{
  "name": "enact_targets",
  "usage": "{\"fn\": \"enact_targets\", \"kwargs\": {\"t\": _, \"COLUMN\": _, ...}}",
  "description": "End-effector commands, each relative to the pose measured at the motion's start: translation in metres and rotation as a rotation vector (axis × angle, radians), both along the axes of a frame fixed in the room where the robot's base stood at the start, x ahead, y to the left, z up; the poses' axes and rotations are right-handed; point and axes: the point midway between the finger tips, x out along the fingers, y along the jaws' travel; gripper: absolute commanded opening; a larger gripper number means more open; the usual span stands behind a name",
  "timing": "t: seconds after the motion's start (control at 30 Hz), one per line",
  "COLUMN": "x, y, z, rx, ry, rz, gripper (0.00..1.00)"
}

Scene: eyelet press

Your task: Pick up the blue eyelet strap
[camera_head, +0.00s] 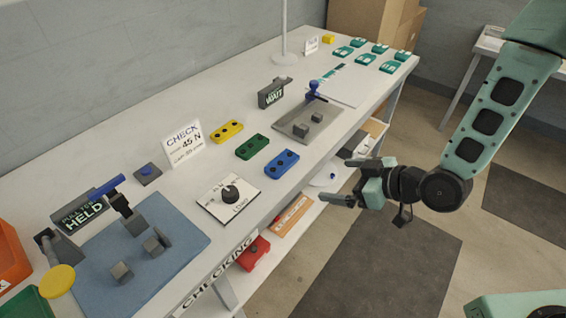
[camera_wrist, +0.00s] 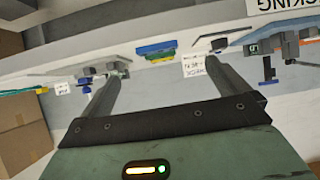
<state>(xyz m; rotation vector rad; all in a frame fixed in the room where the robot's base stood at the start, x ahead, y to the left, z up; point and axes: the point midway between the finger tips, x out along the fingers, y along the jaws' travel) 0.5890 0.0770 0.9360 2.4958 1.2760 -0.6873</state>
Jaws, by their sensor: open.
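The blue eyelet strap (camera_head: 282,164) is a short rounded bar with dark holes. It lies on the white bench, nearest the front edge of three straps, right of the dial plate. In the wrist view the blue strap (camera_wrist: 155,47) shows small, beyond and between my fingers. My gripper (camera_head: 345,181) is open and empty. In the head view it is to the right of the blue strap, beyond the bench's front edge and apart from the strap.
A green strap (camera_head: 252,147) and a yellow strap (camera_head: 227,131) lie behind the blue one. A dial plate (camera_head: 229,198) is to its left. A lower shelf (camera_head: 318,196) runs under the bench.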

Motion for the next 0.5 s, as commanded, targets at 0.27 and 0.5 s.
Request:
{"fn": "enact_targets", "kwargs": {"t": 0.27, "x": 0.006, "y": -0.004, "z": -0.002, "rx": 0.127, "ry": -0.083, "rz": -0.037, "gripper": 1.0}}
{"fn": "enact_targets", "kwargs": {"t": 0.5, "x": 0.014, "y": 0.001, "z": -0.008, "rx": 0.131, "ry": -0.087, "rz": -0.038, "gripper": 1.0}}
